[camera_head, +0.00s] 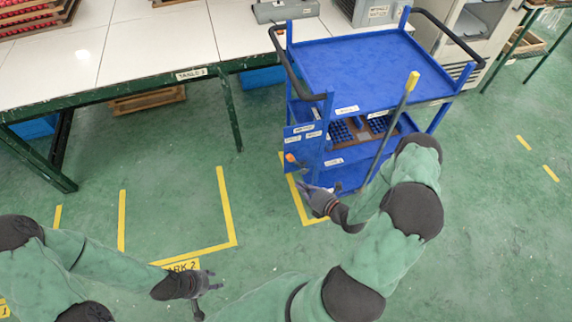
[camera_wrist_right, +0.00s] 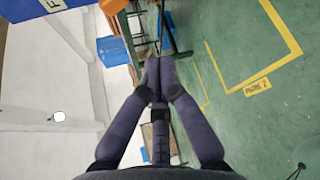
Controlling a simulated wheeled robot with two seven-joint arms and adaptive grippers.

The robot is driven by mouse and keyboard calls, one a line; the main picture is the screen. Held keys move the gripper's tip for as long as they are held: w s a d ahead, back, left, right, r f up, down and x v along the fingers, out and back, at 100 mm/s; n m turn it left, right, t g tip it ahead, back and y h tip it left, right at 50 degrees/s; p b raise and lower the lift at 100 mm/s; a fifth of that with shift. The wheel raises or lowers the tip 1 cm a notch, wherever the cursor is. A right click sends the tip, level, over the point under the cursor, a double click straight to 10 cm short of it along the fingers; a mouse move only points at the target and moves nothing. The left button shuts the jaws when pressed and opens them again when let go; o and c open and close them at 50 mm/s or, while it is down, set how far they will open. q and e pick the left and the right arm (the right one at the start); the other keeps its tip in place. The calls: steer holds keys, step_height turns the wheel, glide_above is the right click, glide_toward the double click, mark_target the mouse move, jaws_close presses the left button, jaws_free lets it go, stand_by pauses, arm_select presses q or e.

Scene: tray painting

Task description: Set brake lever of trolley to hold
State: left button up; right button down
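The blue trolley (camera_head: 350,65) stands beside the tables in the head view. A small orange-tipped lever (camera_head: 291,158) sits low on its left side, by a blue plate (camera_head: 294,140) with small white labels. I cannot read the labels or tell the lever's setting. My right gripper (camera_head: 304,187) is just below the lever, apart from it as far as I can see. In the right wrist view its fingertips (camera_wrist_right: 153,68) meet with nothing visible between them. My left gripper (camera_head: 211,297) is low at the left over the floor, fingers spread and empty.
A grey rod with a yellow tip (camera_head: 412,82) rises in front of the trolley, partly behind my right arm. A white-topped table (camera_head: 150,45) stands at the left. Yellow floor lines (camera_head: 229,205) mark bays. The floor between table and trolley is clear.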

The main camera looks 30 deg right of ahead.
mark_target(296, 162)
steer(key=w+d+b, duration=0.1)
steer(key=w+b, duration=0.2)
steer(key=w, duration=0.6)
steer(key=shift+w+f+b, duration=0.15)
steer(key=shift+f+b, duration=0.15)
steer(key=shift+b, duration=0.1)
steer(key=shift+d, duration=0.1)
steer(key=shift+d, duration=0.1)
stand_by(0.3)
